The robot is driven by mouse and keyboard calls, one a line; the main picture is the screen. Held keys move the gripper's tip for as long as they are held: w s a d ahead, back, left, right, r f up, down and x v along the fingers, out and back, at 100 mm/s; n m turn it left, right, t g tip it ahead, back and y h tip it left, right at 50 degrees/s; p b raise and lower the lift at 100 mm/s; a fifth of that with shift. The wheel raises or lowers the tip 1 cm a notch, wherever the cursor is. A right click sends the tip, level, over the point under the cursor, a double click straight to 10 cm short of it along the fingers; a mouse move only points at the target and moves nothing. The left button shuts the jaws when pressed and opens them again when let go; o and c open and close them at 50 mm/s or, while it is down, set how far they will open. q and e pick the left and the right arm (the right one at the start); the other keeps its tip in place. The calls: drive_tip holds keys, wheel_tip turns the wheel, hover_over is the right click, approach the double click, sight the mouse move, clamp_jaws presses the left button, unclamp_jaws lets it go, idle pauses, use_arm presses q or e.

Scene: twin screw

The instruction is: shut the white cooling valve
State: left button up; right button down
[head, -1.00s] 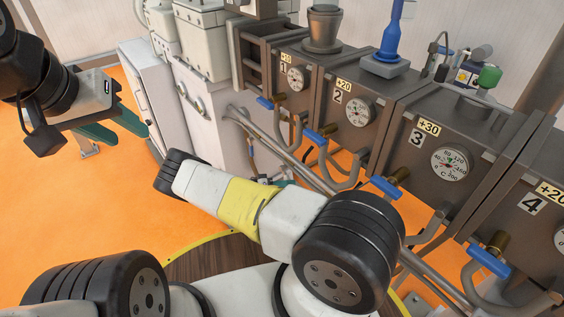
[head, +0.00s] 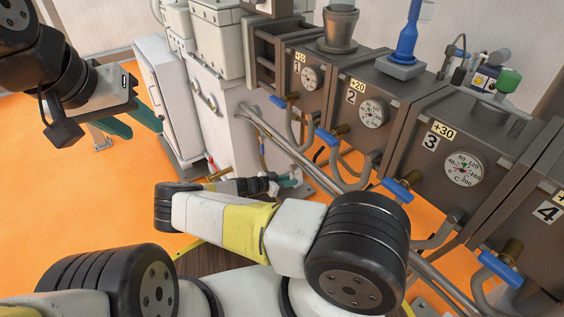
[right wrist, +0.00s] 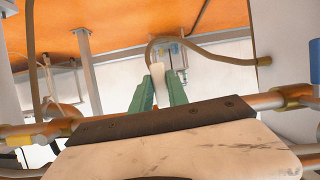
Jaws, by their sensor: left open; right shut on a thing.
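The white valve handle (right wrist: 157,82) stands between the green fingers of my right gripper (right wrist: 159,88) in the right wrist view. The fingers are shut on it, and its upper end sticks out past them. In the head view my right gripper (head: 287,181) is low beside the pale cabinet, beyond my own forearm. The white handle cannot be made out clearly there. My left gripper (head: 138,122) is open and empty, up at the left, well away from the valve.
Brown heater boxes (head: 400,118) with dials and blue valve handles (head: 397,190) line the right side. Metal pipes (head: 290,150) run below them. A tan hose (right wrist: 205,52) curves close behind the white handle. Orange floor (head: 40,190) is clear at left.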

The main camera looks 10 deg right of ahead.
drive_tip(key=shift+w+a+f, duration=0.1)
drive_tip(key=shift+w+a, duration=0.05)
drive_tip(key=shift+w, duration=0.05)
idle(0.5)
drive_tip(key=c, duration=1.3)
unclamp_jaws()
drive_tip(key=v, duration=0.7)
drive_tip(key=shift+s+a+r, duration=0.2)
drive_tip(key=shift+s+a, duration=0.05)
drive_tip(key=shift+a, duration=0.05)
